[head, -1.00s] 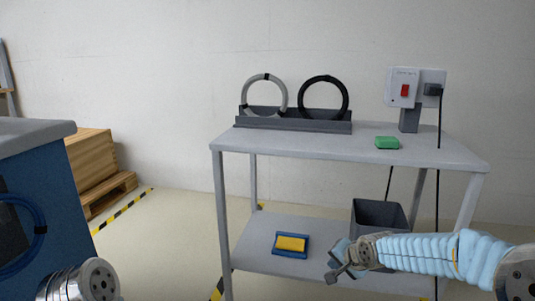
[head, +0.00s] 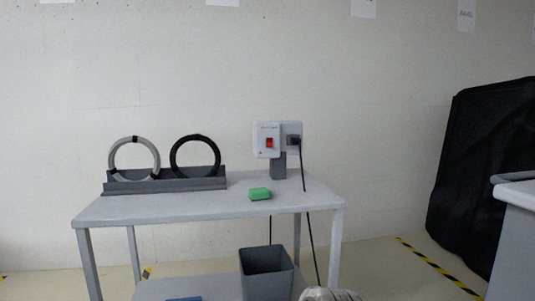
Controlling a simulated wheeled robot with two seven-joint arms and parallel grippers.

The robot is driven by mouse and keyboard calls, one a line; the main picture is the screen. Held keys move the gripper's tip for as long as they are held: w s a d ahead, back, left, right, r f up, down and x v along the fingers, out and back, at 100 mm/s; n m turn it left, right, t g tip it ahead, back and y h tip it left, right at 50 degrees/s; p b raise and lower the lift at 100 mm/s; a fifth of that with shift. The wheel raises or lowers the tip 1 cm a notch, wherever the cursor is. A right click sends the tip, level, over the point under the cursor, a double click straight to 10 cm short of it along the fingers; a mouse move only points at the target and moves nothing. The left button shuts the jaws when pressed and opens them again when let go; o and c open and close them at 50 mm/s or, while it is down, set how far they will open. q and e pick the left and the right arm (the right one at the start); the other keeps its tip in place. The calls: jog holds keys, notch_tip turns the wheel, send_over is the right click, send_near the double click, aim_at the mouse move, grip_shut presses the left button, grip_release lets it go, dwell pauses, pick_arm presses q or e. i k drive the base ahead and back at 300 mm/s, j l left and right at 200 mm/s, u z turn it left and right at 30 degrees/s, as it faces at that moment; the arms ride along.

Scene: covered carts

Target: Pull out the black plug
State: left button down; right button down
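The black plug (head: 294,140) sits in the right part of a white socket box (head: 267,154) on a short grey post at the back right of the grey cart (head: 214,203). Its black cord (head: 304,178) hangs from the plug past the cart top towards the floor. A red switch (head: 269,143) is on the left part of the box and looks lit. Neither gripper is in the head view. Only a pale rounded piece, probably of my own arm, shows at the bottom edge.
A grey holder (head: 170,184) with a grey ring (head: 134,157) and a black ring (head: 195,156) stands left on the cart top. A dark bin (head: 266,272) is on the lower shelf. A black-covered shape (head: 484,165) and grey furniture (head: 514,240) stand at right.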

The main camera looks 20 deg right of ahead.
aim_at(293, 140)
jog(key=l+u, duration=0.3)
jog(key=l, duration=0.65)
jog(key=l+u, duration=0.3)
jog(key=l, duration=0.65)
